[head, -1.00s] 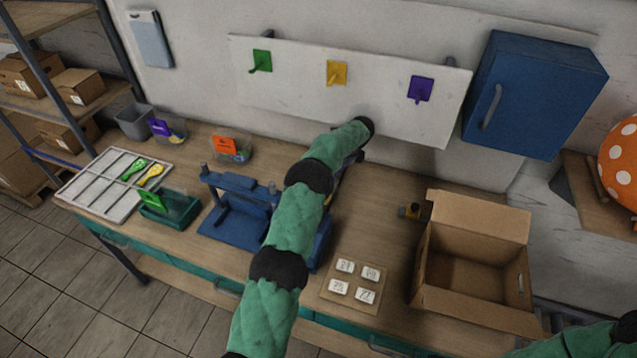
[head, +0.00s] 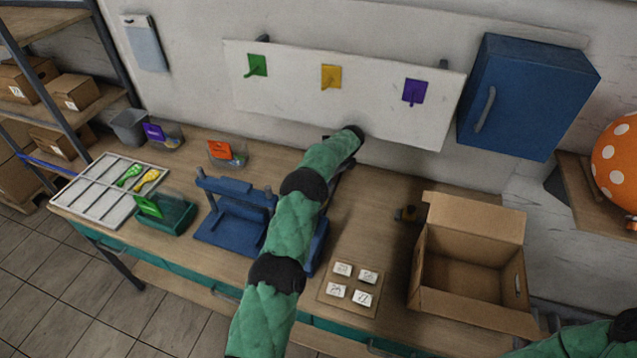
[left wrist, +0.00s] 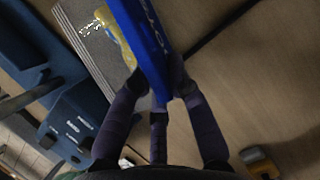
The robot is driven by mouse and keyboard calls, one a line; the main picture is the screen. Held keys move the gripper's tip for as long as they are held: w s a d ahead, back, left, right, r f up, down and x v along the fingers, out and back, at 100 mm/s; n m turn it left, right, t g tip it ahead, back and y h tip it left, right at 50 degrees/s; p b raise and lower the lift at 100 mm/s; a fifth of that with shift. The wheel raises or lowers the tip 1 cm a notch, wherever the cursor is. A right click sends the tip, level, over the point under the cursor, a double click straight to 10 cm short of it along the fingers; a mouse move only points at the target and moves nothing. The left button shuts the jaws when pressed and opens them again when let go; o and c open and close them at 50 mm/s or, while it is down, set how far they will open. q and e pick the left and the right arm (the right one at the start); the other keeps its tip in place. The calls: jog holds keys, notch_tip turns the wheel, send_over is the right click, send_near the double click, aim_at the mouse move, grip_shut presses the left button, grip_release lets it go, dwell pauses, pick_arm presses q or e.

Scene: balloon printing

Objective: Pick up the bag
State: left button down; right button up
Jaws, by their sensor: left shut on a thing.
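The bag (left wrist: 148,42) shows in the left wrist view as a blue upright panel with white letters, with a yellow and clear part beside it on the left. My left gripper (left wrist: 158,90) is shut on its lower blue edge, with dark purple fingers on either side. In the head view my left arm reaches over the bench to the back. Its wrist hides the gripper and the bag there. My right gripper is out of view; only a bit of my right arm shows at the bottom right.
A blue press (head: 232,225) stands left of my arm and shows in the left wrist view (left wrist: 78,125). An open cardboard box (head: 465,300) stands on the right. A board with number cards (head: 325,297) lies at the front. A balloon tray (head: 82,200) lies at far left.

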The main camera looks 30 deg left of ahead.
pick_arm(q)
jog(key=shift+r, duration=1.6)
jog(key=shift+d+r, duration=0.15)
jog(key=shift+r, duration=0.1)
jog(key=s+d, duration=0.1)
jog(key=d, duration=1.6)
jog(key=shift+s+d+b, duration=0.15)
jog(key=shift+d+b, duration=0.15)
jog(key=shift+d, duration=0.05)
